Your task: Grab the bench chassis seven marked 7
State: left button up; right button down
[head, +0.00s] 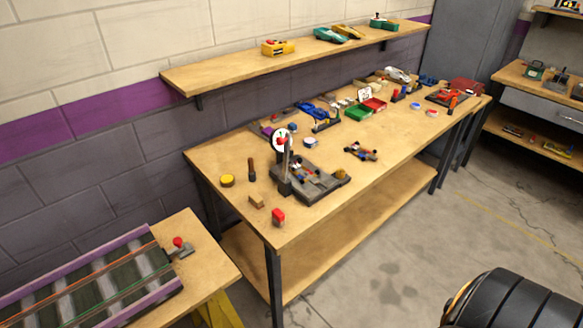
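A small car chassis (361,151) with dark wheels lies on the wooden workbench (225,155), right of the middle and clear of other things. Another small chassis-like piece (302,172) sits on a dark grey fixture (318,187) with an upright post and a round white dial (281,140). More small car parts lie farther back on the bench. No number 7 is readable on any of them at this size, so I cannot tell which is chassis seven. Neither of my grippers is in view.
A wall shelf (220,77) hangs above. A slot track (90,280) is lower left. Floor lies open at right.

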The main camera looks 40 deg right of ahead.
aim_at(305, 174)
jog(key=i+l, duration=0.1)
jog(key=l, duration=0.75)
jog(key=i+l+u, duration=0.1)
jog(key=l, duration=0.8)
jog(key=i+l, duration=0.15)
jog(key=l, duration=0.7)
jog(key=u, duration=0.05)
